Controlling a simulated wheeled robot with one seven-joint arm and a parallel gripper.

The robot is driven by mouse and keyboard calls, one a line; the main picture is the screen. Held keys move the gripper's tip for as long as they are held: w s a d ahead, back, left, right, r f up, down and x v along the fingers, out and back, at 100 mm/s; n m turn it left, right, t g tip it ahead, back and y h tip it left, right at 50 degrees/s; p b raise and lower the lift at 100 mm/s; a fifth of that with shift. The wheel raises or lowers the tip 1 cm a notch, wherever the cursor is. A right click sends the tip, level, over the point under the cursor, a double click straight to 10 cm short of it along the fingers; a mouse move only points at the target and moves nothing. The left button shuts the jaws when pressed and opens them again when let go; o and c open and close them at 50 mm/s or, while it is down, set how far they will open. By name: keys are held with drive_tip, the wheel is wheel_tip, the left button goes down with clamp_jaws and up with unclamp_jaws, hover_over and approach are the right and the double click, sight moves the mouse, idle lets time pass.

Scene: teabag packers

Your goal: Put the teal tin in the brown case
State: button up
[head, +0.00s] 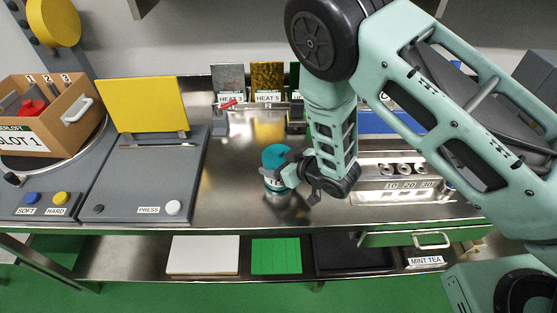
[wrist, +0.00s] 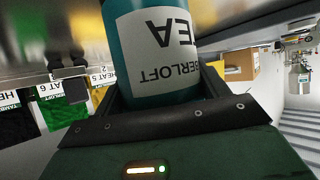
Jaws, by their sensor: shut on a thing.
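The teal tin (head: 274,156) is upright near the middle of the steel counter in the head view. My gripper (head: 273,180) is shut on it from the right side. In the wrist view the tin (wrist: 158,45) stands between the jaws, its white label with dark letters upside down. I cannot tell whether its base touches the counter. The brown case (head: 75,128) is at the far left on a grey round platform. It has slots marked 1, 2 and 3, a white handle and a "SLOT 1" label. A red item (head: 32,108) sits in it.
A press with a raised yellow lid (head: 146,104) stands between the case and the tin. Several heat-labelled swatches (head: 267,82) stand behind the tin. A steel rack with round holes (head: 400,182) is at right. Counter to the left of the tin is clear.

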drive_tip(key=shift+f, duration=0.15)
drive_tip(key=o, duration=1)
